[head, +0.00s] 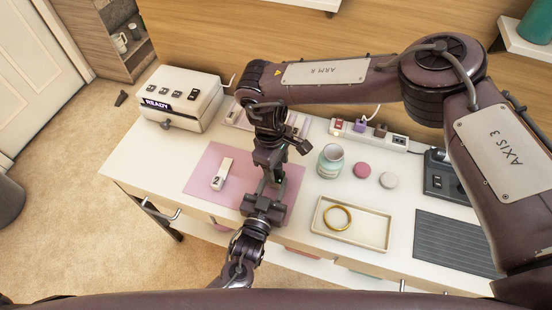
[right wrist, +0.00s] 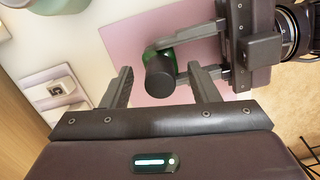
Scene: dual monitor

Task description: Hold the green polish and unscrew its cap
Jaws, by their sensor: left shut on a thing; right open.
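The green polish (right wrist: 172,55) is a small green bottle with a black cylindrical cap (right wrist: 160,78). My left gripper (head: 271,187) is shut on the bottle over the pink mat (head: 205,163); its fingers also show in the right wrist view, reaching in from the right. My right gripper (head: 270,165) comes down from above, with its fingers open. In the right wrist view the cap lies between its two fingertips, with a gap on each side. In the head view the grippers mostly hide the bottle.
A white block marked 2 (head: 222,174) lies on the mat. A tray (head: 322,232) with a gold ring (head: 337,218) is to the right. A pale jar (head: 330,161), pink and white round items (head: 362,170) and a power strip (head: 370,134) stand behind. A white READY box (head: 182,98) is back left.

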